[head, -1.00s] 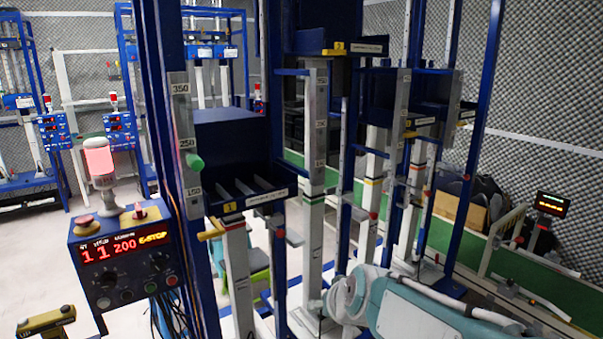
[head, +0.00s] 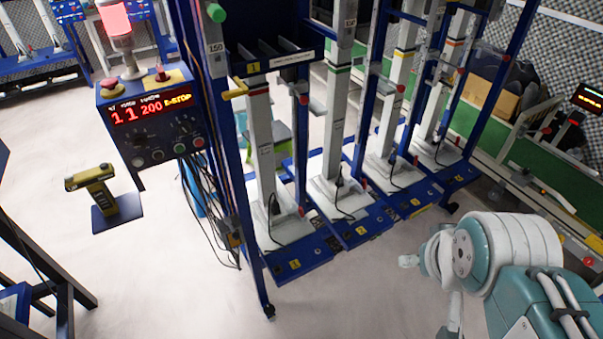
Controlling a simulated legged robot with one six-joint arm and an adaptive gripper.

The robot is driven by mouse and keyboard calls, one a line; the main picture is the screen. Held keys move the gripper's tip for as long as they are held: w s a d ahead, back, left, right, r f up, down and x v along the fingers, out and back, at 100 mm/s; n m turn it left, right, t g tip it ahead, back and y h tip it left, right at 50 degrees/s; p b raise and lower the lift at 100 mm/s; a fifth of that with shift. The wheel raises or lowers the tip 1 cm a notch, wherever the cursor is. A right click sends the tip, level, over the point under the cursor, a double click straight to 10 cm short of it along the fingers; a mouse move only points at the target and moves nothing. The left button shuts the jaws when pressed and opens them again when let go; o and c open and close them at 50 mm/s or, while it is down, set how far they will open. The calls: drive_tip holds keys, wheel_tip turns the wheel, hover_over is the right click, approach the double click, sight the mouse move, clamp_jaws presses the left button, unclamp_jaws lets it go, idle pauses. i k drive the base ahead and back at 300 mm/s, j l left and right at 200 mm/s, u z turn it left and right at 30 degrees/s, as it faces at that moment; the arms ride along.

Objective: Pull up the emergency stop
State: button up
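The blue control box (head: 150,118) stands at the left, mounted beside a blue post. Its red display (head: 138,109) reads 11, 200 and E-STOP. A red mushroom-shaped button (head: 109,84) sits on a yellow base at the box's top left. A smaller red knob (head: 161,75) stands on a yellow plate at the top right. I cannot tell whether either button is pressed down. My teal and white arm is at the lower right, far from the box. No gripper fingers can be made out.
A lit red signal lamp (head: 114,18) rises behind the buttons. The blue rack (head: 305,262) with white columns fills the middle. Cables hang beside its post. Pale floor (head: 180,285) is open in front.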

sight(109, 84)
drive_tip(key=u, duration=1.6)
